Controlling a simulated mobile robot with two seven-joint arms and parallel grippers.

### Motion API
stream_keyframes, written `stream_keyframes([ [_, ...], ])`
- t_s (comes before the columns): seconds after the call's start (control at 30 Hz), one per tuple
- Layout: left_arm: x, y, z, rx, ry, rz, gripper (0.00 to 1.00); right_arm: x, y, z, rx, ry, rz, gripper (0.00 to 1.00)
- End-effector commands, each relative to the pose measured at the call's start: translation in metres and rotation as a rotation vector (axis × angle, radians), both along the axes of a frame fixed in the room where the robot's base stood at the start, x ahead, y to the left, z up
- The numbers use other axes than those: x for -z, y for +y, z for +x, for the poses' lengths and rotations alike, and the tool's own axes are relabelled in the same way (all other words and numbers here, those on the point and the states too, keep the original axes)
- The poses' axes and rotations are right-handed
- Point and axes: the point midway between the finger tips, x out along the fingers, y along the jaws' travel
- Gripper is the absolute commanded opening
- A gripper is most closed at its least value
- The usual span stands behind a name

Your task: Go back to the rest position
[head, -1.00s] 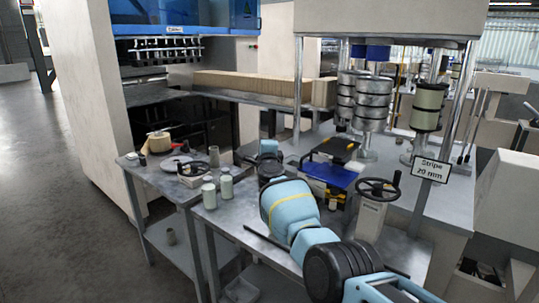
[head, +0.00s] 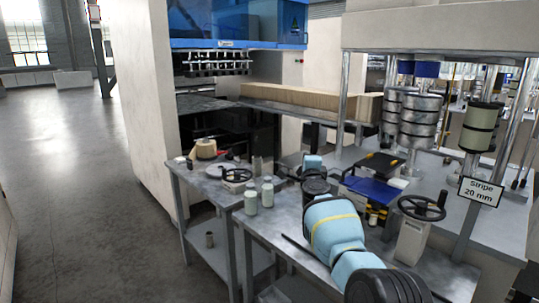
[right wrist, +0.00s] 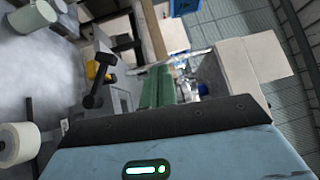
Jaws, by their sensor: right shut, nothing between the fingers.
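My right arm (head: 335,228), light blue with black joints, comes in from the lower right in the head view and reaches over the front worktable. Its fingers are hidden there behind the arm's own links. In the right wrist view the blue-grey body of my right gripper (right wrist: 190,150) fills the bottom, with a dark edge and a lit green and white indicator. No object is seen held in it, and it is shut. My left gripper and left arm are not in view.
Near my arm on the grey tables stand two pale green bottles (head: 251,200), a dark handwheel (head: 422,207), a blue and black device (head: 370,188) and a "Stripe 20 mm" sign (head: 481,192). Metal rollers (head: 420,122) stand behind. The floor (head: 70,170) at left is open.

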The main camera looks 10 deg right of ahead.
Motion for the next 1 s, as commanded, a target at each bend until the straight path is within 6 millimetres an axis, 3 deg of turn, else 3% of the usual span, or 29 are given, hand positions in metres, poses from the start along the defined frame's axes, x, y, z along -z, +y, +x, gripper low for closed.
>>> stream_keyframes([
  [0.03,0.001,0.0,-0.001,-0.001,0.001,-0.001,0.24,0.021,-0.003,-0.005,-0.019,0.012,-0.042,0.0],
  [0.27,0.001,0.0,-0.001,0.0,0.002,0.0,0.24,0.11,0.003,-0.048,-0.188,0.076,-0.335,0.0],
  [0.47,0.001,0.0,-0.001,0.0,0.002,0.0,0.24,0.192,0.017,-0.111,-0.361,0.188,-0.596,0.0],
  [0.67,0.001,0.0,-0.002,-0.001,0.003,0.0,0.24,0.271,0.031,-0.198,-0.547,0.342,-0.841,0.0],
  [0.8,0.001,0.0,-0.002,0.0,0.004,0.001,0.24,0.318,0.037,-0.27,-0.681,0.468,-0.994,0.0],
  [1.0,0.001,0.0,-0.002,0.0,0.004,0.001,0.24,0.365,0.039,-0.384,-0.866,0.665,-1.183,0.0],
])
